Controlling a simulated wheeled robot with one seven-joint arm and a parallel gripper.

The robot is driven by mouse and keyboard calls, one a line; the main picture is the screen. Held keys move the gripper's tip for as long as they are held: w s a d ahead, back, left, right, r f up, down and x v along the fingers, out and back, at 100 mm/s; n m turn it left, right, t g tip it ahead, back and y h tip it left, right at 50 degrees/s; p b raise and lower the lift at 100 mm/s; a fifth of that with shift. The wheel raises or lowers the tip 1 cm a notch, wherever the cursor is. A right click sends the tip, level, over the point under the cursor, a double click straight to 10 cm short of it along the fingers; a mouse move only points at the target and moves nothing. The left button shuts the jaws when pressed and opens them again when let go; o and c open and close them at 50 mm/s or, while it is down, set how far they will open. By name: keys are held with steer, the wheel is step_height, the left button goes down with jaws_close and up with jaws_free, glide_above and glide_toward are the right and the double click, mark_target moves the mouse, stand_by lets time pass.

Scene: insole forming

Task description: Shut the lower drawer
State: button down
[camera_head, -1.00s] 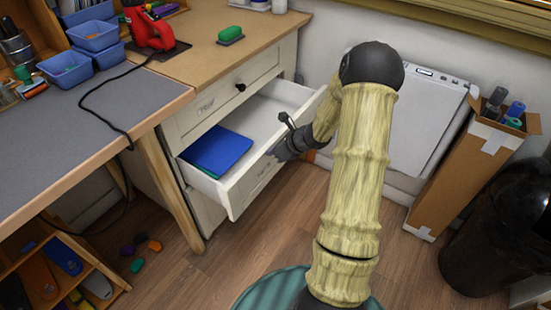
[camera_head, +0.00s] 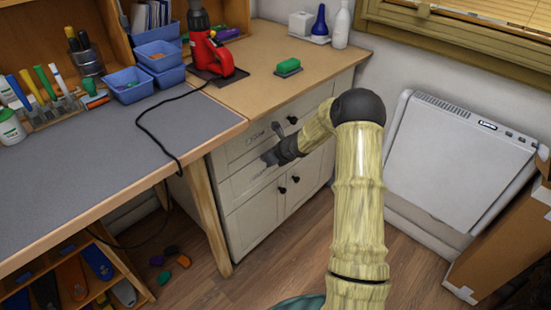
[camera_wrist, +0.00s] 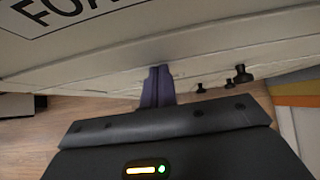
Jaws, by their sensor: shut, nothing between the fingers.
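The lower drawer (camera_head: 240,180) is in the white cabinet under the wooden worktop. Its front looks level with the cabinet front, and its inside and the blue item in it are hidden. My gripper (camera_head: 264,160) is at the drawer front, pointing at it. In the wrist view, its dark fingers (camera_wrist: 158,86) are together with nothing between them, at the white front. I cannot tell if they touch it. The upper drawer (camera_head: 252,138), bearing a label, is shut above.
Two dark door knobs (camera_head: 282,190) stand out below the drawer. A table with a grey mat (camera_head: 120,165) is at the left, its leg (camera_head: 208,215) near the cabinet. A white panel unit (camera_head: 455,155) stands at the right. The floor before the cabinet is mostly clear.

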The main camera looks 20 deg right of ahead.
steer(key=shift+w+r, duration=0.3)
steer(key=s+d+r, duration=0.5)
steer(key=s+r, duration=0.1)
steer(key=s, duration=0.4)
steer(key=shift+s+d+r, duration=0.15)
steer(key=shift+s+r, duration=0.05)
stand_by(0.5)
